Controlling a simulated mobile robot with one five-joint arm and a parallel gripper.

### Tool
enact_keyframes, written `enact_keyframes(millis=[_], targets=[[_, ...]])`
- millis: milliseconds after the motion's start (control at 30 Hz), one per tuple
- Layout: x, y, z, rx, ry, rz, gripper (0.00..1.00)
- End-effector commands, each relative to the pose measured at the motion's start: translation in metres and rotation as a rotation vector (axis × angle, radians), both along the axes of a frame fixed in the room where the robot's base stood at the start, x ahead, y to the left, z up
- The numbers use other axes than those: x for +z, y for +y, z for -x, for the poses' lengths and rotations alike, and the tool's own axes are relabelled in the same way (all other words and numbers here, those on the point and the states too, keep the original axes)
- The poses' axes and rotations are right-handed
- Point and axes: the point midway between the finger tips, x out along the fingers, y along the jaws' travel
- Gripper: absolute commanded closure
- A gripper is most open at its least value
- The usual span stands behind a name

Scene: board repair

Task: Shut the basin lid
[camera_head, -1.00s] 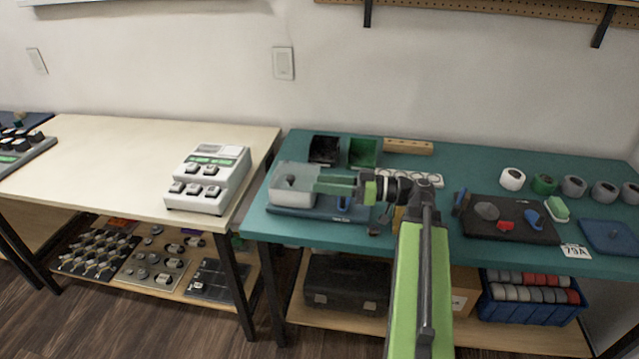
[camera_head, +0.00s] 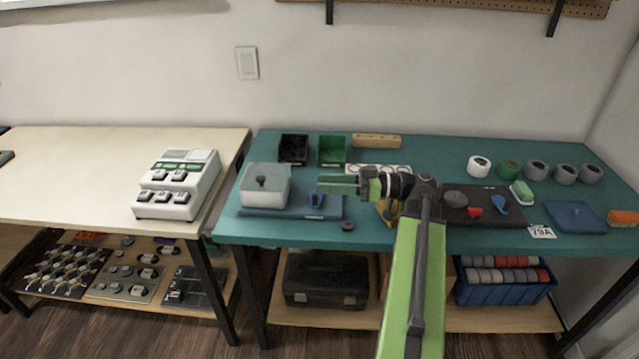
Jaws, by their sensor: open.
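The basin (camera_head: 264,197) is a pale, whitish box on a blue base tray (camera_head: 296,212) at the left end of the green table. Its greyish lid (camera_head: 274,177) lies flat over the top, with a small dark knob on it. My gripper (camera_head: 322,184) is to the right of the basin, apart from it, with its green fingers pointing left. It is open and holds nothing. A blue clip-like piece (camera_head: 317,200) stands on the tray just below the fingers.
A black bin (camera_head: 293,149) and a green bin (camera_head: 332,150) stand behind. A dark mat (camera_head: 478,212) with tools lies to the right of my arm. Several rolls line the back right. A white device (camera_head: 178,185) sits on the left table.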

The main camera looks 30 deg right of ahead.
Motion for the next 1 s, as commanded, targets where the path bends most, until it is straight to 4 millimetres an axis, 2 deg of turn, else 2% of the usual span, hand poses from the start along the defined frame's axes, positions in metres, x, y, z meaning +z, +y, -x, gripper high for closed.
enact_keyframes(millis=[1000], targets=[[-0.004, -0.071, 0.048, -0.006, 0.003, 0.003, 0.56]])
